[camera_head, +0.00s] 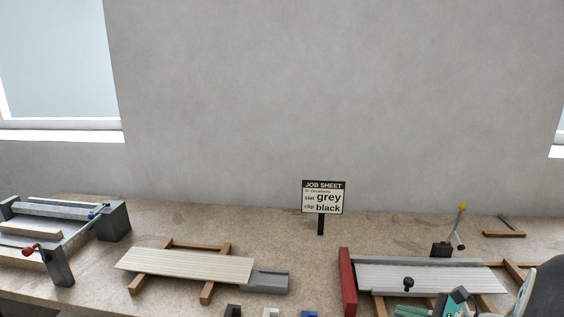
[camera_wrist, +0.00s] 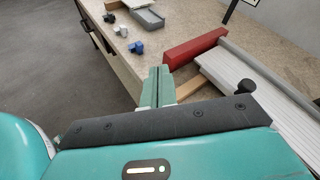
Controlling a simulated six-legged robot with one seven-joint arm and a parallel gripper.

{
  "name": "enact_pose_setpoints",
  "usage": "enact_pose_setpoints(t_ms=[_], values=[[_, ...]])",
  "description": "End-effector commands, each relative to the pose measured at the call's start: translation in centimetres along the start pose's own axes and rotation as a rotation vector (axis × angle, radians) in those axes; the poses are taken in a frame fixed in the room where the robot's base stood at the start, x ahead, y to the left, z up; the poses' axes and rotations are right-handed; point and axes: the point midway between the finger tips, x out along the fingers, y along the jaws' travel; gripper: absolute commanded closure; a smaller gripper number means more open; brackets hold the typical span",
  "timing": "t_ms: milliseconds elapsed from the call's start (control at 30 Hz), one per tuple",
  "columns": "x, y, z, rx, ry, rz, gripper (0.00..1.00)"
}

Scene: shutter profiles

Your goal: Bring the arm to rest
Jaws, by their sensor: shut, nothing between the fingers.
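My gripper (camera_wrist: 159,75) shows in the wrist view with its two green fingers together and nothing between them. The fingers point over the bench's front edge, close to the near end of a red block (camera_wrist: 195,47). In the head view, part of my teal arm end (camera_head: 455,302) shows at the bottom right, in front of the right slatted panel (camera_head: 425,278).
The red block (camera_head: 347,282) borders the right panel, which has a black knob (camera_head: 408,284). A cream slatted panel (camera_head: 190,267) lies on wooden bars. Small clips (camera_wrist: 136,47) lie near the front edge. A job sheet sign (camera_head: 323,198) reads grey slat, black clip.

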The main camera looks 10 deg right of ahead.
Motion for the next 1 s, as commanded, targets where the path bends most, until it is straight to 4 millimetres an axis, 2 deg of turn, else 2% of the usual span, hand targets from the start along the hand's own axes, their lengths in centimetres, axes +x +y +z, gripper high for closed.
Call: enact_pose_setpoints(t_ms=[33,200,400,500,633,800,900,1000], values=[[1.4,1.9,2.3,-0.107,0.027,0.093,1.0],[3.9,8.3,6.7,-0.466,0.127,0.375,1.0],[4.1,14.4,9.9,-0.94,0.232,0.649,1.0],[3.6,16.5,11.1,-1.195,0.282,0.759,1.0],[2.5,18.3,12.6,-1.54,0.344,0.869,1.0],[1.1,19.2,14.8,-1.959,0.423,0.947,1.0],[0.6,19.3,15.8,-2.121,0.457,0.961,1.0],[0.3,19.3,16.2,-2.199,0.476,0.965,1.0]])
